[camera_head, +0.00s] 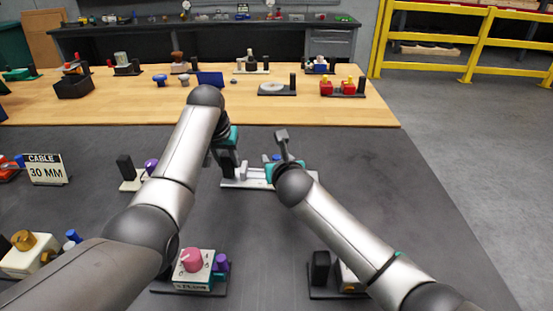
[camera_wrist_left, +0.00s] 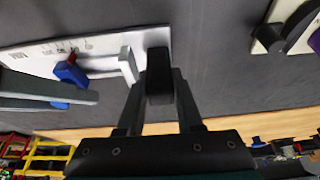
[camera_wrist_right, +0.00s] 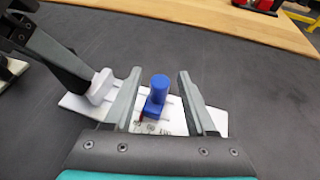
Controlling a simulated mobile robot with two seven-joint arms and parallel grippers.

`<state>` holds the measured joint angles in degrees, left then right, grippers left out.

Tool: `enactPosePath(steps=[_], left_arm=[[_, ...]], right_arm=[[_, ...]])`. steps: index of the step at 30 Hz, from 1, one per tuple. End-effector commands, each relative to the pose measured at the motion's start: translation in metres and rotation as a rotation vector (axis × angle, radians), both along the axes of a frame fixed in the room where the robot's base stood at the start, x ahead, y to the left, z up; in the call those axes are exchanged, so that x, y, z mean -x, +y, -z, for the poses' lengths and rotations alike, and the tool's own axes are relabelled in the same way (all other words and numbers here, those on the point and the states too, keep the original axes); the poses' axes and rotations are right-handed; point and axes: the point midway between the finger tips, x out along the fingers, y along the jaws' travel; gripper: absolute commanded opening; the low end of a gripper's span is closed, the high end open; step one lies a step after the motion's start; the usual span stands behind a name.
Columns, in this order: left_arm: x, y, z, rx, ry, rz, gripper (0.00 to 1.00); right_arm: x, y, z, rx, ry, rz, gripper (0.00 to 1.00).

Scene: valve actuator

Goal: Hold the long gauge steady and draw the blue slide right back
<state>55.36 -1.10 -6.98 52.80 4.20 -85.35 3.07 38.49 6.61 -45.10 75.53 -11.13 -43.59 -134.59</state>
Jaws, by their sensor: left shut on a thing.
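The long gauge is a pale plate (camera_head: 238,184) on the dark mat, with printed marks, rails, a white upright jaw (camera_wrist_left: 128,65) and a black block (camera_wrist_left: 158,72) at one end. My left gripper (camera_wrist_left: 159,88) is shut on the black block. The blue slide (camera_wrist_right: 158,88) is a round-topped knob on the gauge, with a small red mark beside its base. It also shows in the left wrist view (camera_wrist_left: 70,75). My right gripper (camera_wrist_right: 157,76) is open, one finger on each side of the blue slide. Gaps show between the fingers and the knob.
A fixture with a pink knob (camera_head: 192,259) stands in front, and another with a black block (camera_head: 321,267) is at the front right. A sign reading CABLE 30 MM (camera_head: 46,170) stands left. Several devices line the wooden strip behind. The mat to the right is clear.

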Motion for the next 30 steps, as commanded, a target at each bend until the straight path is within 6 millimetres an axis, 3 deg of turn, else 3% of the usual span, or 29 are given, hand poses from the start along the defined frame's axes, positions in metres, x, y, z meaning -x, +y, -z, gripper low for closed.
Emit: enactPosePath(steps=[2,15,30], left_arm=[[0.0039,-0.0004,0.0073,0.0,0.018,0.0,0.0],[0.0039,-0.0003,0.0073,0.0,0.018,0.0,0.0],[0.0039,-0.0003,0.0073,0.0,0.019,0.0,0.0]], right_arm=[[0.0001,0.0,0.0002,0.0,0.0,0.0,0.49],[0.0002,-0.0002,0.0003,0.0,0.0,0.0,0.0],[0.0003,-0.0004,0.0005,0.0,0.0,0.001,0.0]])
